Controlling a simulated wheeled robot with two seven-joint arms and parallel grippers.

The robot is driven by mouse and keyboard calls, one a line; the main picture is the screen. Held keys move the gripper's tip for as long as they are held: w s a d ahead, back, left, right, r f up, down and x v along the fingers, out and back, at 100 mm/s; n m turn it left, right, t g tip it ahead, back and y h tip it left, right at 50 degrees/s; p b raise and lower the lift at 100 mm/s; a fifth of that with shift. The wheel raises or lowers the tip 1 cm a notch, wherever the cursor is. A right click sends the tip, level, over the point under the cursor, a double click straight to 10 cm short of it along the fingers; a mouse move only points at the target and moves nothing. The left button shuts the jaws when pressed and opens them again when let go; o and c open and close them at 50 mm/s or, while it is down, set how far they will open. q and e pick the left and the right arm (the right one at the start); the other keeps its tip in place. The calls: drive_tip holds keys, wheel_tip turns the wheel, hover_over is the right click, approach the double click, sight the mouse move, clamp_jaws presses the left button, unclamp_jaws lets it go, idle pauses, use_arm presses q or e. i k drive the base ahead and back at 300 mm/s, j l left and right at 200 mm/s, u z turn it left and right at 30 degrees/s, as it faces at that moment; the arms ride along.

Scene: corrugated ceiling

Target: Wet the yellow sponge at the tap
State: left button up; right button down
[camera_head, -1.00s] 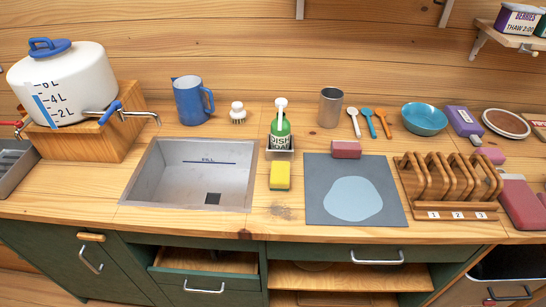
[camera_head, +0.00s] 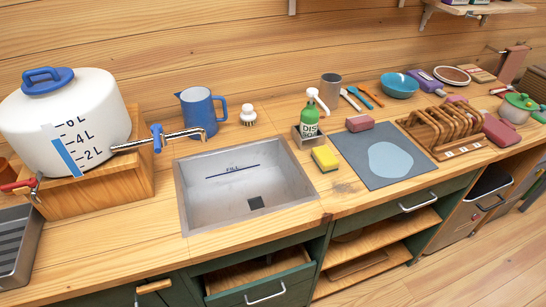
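The yellow sponge (camera_head: 325,158) lies on the wooden counter just right of the sink, in front of the green dish soap bottle (camera_head: 310,119). The tap (camera_head: 180,136) is a metal spout with a blue lever, coming from the white water tank (camera_head: 66,122) on a wooden block; its end hangs over the back left of the metal sink (camera_head: 198,209). No water shows at the spout. A second tap with a red handle (camera_head: 20,184) is at the tank's left. Neither of my grippers is in view.
A blue jug (camera_head: 198,111) and a white-topped brush (camera_head: 248,115) stand behind the sink. A grey mat (camera_head: 360,159) with a pink block (camera_head: 359,123) and a wooden rack (camera_head: 440,132) lie to the right. The sink looks empty.

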sight(324, 158)
drive_tip(key=k+j, duration=0.1)
drive_tip(key=j, duration=0.75)
drive_tip(key=k+j, duration=0.15)
drive_tip(key=j, duration=0.25)
